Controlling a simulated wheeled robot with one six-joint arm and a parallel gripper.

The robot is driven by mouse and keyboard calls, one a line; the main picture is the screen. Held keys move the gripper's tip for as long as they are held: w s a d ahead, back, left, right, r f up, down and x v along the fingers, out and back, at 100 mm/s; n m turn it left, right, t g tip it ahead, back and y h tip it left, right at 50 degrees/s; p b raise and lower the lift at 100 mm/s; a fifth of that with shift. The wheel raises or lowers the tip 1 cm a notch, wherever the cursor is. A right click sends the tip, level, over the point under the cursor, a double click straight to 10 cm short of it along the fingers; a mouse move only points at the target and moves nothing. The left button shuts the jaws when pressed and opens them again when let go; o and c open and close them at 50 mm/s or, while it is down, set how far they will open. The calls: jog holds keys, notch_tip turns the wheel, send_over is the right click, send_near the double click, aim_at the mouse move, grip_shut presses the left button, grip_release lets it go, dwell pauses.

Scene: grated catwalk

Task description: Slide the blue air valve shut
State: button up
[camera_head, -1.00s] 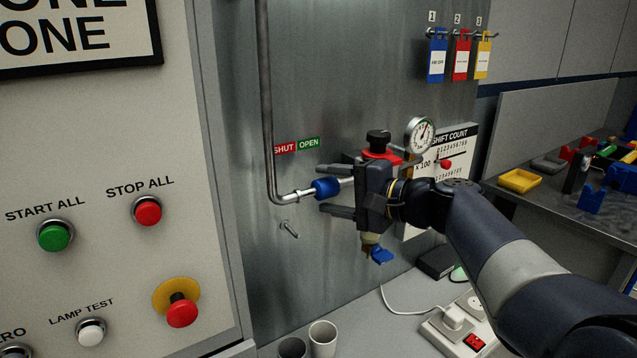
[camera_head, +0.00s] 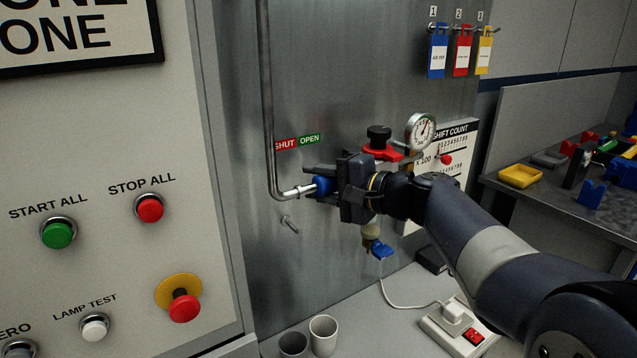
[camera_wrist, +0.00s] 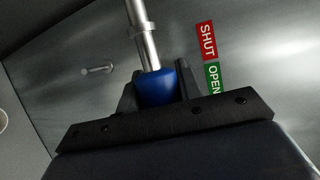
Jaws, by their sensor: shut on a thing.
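The blue air valve (camera_head: 322,187) is a blue sleeve on a thin metal pipe (camera_head: 270,120), under the red and green SHUT/OPEN label (camera_head: 298,142). My gripper (camera_head: 321,184) is shut on the blue sleeve, one finger on each side. In the wrist view the blue sleeve (camera_wrist: 157,88) sits between the two dark fingers, with the pipe running up from it. The label also shows in the wrist view (camera_wrist: 209,58), right of the sleeve. The sleeve's far end is hidden by my gripper. In the head view the sleeve lies below the green OPEN half.
A small peg (camera_head: 289,223) sticks out below the pipe. A button panel (camera_head: 110,260) stands left. Cups (camera_head: 323,332) and a power strip (camera_head: 455,328) are below.

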aim_at(314, 190)
jog(key=shift+c, duration=1.2)
jog(key=shift+s+a+f+b, duration=0.1)
jog(key=shift+s+a+b, duration=0.4)
jog(key=shift+a, duration=0.2)
jog(key=shift+s+a+b, duration=0.4)
jog(key=shift+s+a, duration=0.05)
jog(key=shift+a, duration=0.25)
jog(key=shift+d, duration=0.1)
jog(key=o, duration=0.9)
jog(key=shift+a, duration=0.2)
jog(key=shift+c, duration=0.2)
jog(key=shift+o, duration=0.7)
jog(key=shift+d, duration=0.1)
jog(key=shift+s+d, duration=0.15)
jog(key=shift+d, duration=0.15)
jog(key=b+v, duration=0.1)
jog(key=v, duration=0.9)
